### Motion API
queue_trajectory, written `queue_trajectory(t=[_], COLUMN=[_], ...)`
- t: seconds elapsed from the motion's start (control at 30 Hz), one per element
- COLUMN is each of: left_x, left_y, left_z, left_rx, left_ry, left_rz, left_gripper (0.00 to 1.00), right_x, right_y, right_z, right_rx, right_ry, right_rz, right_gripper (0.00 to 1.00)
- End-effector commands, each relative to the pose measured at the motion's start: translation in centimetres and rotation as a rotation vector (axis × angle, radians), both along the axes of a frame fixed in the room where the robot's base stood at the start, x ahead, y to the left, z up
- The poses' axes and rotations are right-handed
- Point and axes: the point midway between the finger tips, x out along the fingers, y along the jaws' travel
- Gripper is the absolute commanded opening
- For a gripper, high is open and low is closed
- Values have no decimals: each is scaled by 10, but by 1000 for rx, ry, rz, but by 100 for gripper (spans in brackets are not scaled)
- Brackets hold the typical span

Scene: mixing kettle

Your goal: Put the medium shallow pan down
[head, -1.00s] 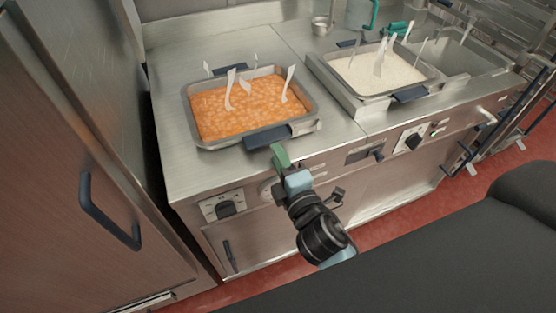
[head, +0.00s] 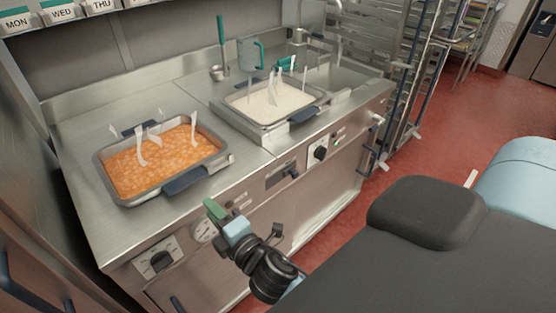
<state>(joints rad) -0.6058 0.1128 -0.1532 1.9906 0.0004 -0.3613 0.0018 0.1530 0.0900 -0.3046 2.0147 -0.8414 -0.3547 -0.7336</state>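A shallow steel pan (head: 221,161) of orange, chunky food rests flat on the left part of the steel counter. Its dark blue front handle (head: 186,180) faces me. A second shallow pan (head: 318,98) of white food stands further right, on or in a larger steel vessel; I cannot tell which pan is the medium one. My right gripper (head: 213,209), with a green fingertip, is in front of the counter edge, just short of the orange pan's handle, apparently apart from it. Its finger gap does not show clearly. My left gripper is out of view.
White paddle-like pieces stand up from both foods. A ladle (head: 220,70) and a clear jug (head: 252,56) with a green handle are at the back. The counter (head: 85,215) is bare left of the orange pan. A rack (head: 410,75) stands at right.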

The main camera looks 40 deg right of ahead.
Motion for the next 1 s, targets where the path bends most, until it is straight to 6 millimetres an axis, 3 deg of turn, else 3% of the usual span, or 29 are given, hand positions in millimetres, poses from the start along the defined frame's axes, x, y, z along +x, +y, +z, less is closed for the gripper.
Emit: queue_trajectory(t=[0.17, 0.27, 0.33, 0.47, 0.5, 0.63, 0.8, 0.9, 1.0], left_x=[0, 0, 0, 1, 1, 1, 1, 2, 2], left_y=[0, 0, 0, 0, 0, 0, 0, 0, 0], left_z=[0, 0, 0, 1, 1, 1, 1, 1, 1], left_rx=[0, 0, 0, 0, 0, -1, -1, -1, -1], left_ry=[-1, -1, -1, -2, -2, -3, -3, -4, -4], left_rz=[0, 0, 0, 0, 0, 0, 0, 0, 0], left_gripper=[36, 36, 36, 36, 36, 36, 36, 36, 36], right_x=[-3, -17, -38, -103, -126, -207, -292, -321, -334], right_y=[0, -3, -7, -15, -17, -24, -30, -32, -33], right_z=[-5, -30, -62, -135, -156, -210, -247, -256, -259], right_rx=[15, 100, 217, 532, 638, 958, 1263, 1363, 1409], right_ry=[13, 83, 172, 397, 467, 666, 826, 868, 885], right_rz=[0, 0, -8, -70, -103, -249, -452, -531, -570], right_gripper=[29, 29, 29, 29, 29, 29, 29, 29, 29])
